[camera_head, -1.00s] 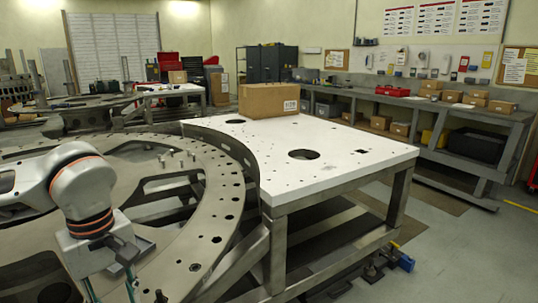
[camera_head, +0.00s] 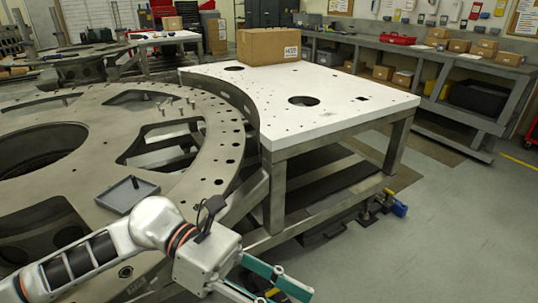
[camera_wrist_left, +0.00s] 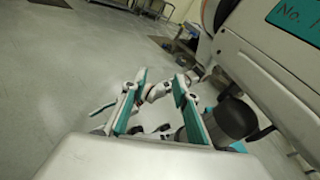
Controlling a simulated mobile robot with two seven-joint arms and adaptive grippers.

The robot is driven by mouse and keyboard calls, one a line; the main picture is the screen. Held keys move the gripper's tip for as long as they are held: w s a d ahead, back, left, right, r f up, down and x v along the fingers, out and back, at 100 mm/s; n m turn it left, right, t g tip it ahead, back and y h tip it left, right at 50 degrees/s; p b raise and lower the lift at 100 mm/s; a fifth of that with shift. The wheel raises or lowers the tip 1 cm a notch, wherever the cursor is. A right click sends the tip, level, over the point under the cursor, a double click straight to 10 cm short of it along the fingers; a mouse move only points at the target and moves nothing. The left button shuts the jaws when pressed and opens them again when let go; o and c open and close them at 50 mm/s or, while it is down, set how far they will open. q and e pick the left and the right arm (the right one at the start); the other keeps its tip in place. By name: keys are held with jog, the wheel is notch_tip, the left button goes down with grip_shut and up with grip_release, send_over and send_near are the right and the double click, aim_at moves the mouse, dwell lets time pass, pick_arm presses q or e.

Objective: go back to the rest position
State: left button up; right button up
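My left gripper (camera_head: 280,291) is low in the head view, to the right of the ring's near rim and in front of the white-topped table. Its two teal fingers stand apart, partly cut off by the lower edge. The left wrist view shows the same gripper (camera_wrist_left: 160,82) with a clear gap between its fingers and nothing held. Grey floor and blurred white and teal parts lie beyond them.
The big grey turret ring (camera_head: 205,180) fills the left, with a dark square tray (camera_head: 127,194) on it. The white-topped table (camera_head: 340,115) carries a cardboard box (camera_head: 268,46). A workbench (camera_head: 480,115) stands along the back right. Floor (camera_head: 450,230) is open at right.

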pick_arm(q)
jog(key=w+d+r+n+t+h, duration=0.1)
jog(key=w+r+n+t+h, duration=0.3)
jog(key=w+n+t+h, duration=0.7)
jog(key=w+a+f+n+t+y, duration=0.35)
jog(key=f+n+t+y, duration=0.25)
jog(key=n, duration=0.6)
jog(key=w+a+f+n+t+y, duration=0.3)
jog(key=a+f+n+t+y, duration=0.25)
jog(key=n, duration=0.65)
jog(key=s+a+f+n+y, duration=0.1)
jog(key=a+f+n+y, duration=0.35)
jog(key=f, duration=0.35)
jog(key=s+a+f+n+y, duration=0.1)
jog(key=a+f+n+y, duration=0.2)
jog(key=f+n, duration=0.35)
jog(key=s+a+f+n+g+y, duration=0.2)
jog(key=s+f, duration=0.4)
jog(key=f, duration=0.3)
jog(key=s+a+f+n+g+y, duration=0.2)
jog(key=s+a+f, duration=0.3)
jog(key=f, duration=0.4)
jog(key=shift+s+a+n+g, duration=0.2)
jog(key=shift+s+n+g, duration=0.45)
jog(key=shift+s, duration=0.25)
